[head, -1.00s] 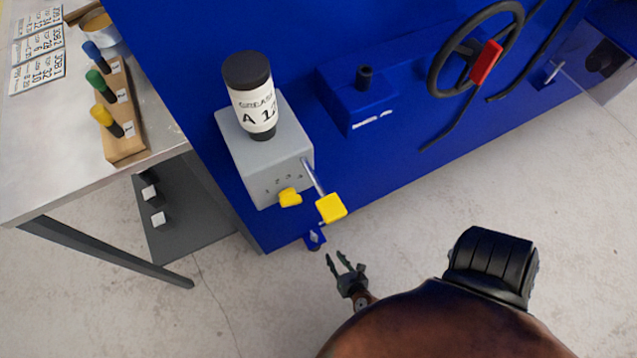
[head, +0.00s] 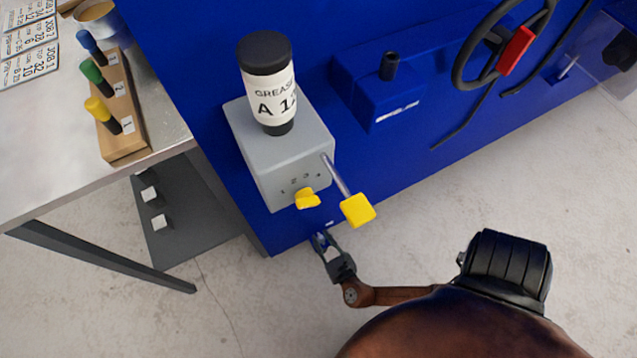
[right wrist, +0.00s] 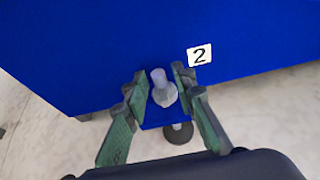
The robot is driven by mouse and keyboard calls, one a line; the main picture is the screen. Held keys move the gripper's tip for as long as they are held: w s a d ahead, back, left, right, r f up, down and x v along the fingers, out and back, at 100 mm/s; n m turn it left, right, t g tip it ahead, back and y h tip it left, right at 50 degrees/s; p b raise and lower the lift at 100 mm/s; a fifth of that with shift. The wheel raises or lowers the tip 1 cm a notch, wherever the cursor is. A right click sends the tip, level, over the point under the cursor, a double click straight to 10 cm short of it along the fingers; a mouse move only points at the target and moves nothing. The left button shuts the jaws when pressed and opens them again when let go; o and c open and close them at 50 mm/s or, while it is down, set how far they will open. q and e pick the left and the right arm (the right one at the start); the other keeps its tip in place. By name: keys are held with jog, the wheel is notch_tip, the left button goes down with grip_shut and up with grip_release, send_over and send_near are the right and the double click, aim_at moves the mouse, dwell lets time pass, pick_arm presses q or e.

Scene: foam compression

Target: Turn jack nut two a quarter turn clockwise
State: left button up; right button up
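Jack nut two (right wrist: 163,93) is a grey nut with a short round stud on top, on a blue bracket (right wrist: 158,119) beside the white "2" label (right wrist: 199,55). My right gripper (right wrist: 162,78) is open, with one green-grey finger on each side of the nut. Narrow gaps seem to show between fingers and nut; contact is not clear. In the head view my right gripper (head: 321,241) is at the lower edge of the blue machine, largely hiding the nut. My left gripper is not in view.
A grey box (head: 284,160) with a yellow knob (head: 307,199) and a yellow-ended lever (head: 357,210) overhangs near the gripper. A grease bottle (head: 268,90) stands on it. A dark round foot (right wrist: 180,133) is below the bracket. The floor in front is clear.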

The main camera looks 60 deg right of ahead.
jog(key=shift+c, duration=0.3)
grip_shut()
dwell(0.3)
